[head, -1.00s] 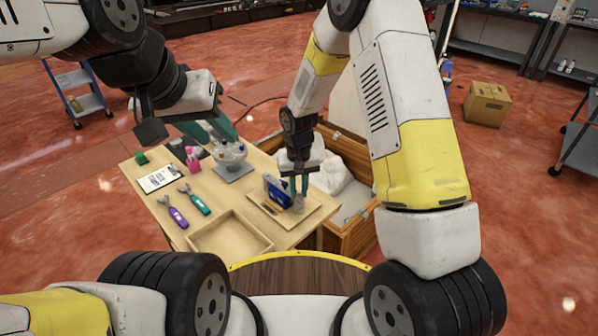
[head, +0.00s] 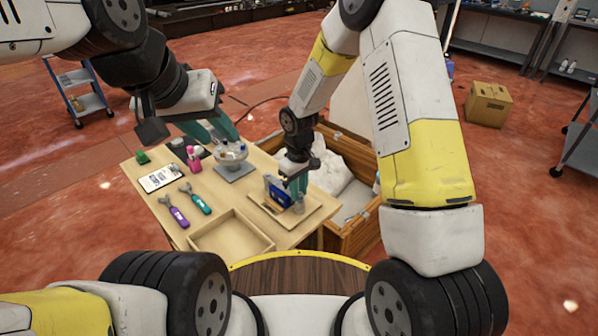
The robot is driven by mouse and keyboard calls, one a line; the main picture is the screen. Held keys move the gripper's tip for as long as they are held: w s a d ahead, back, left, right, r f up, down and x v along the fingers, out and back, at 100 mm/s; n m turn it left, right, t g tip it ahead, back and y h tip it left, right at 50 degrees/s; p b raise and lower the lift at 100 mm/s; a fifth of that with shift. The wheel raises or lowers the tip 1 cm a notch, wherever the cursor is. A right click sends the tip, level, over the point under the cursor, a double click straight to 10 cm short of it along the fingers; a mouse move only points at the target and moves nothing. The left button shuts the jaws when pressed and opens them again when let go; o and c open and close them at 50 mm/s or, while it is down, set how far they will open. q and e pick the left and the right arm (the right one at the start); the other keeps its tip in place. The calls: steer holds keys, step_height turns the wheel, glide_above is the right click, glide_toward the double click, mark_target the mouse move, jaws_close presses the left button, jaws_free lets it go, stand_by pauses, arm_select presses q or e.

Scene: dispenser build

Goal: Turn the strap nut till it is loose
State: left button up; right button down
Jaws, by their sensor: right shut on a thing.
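A small blue unit (head: 277,191) stands on a light wooden tray (head: 313,216) at the right side of the table. My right gripper (head: 298,190), with teal fingers, reaches down from above right beside the blue unit. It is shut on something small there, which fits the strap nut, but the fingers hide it. A small grey round piece (head: 299,207) shows just below the fingertips. My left gripper (head: 211,131) has its teal fingers spread apart and hangs empty above the back of the table, near a white bowl-like part on a stand (head: 231,157).
A purple tool (head: 178,214) and a teal tool (head: 199,204) lie at the table's left, by a white printed card (head: 160,178), a pink bottle (head: 193,160) and a green block (head: 142,157). An empty wooden tray (head: 231,237) is in front. An open wooden crate (head: 352,236) stands right.

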steer(key=shift+w, duration=0.1)
steer(key=c, duration=1.3)
jaws_free()
steer(key=shift+r, duration=0.1)
step_height(320, 180, up, 8)
steer(key=shift+f, duration=0.15)
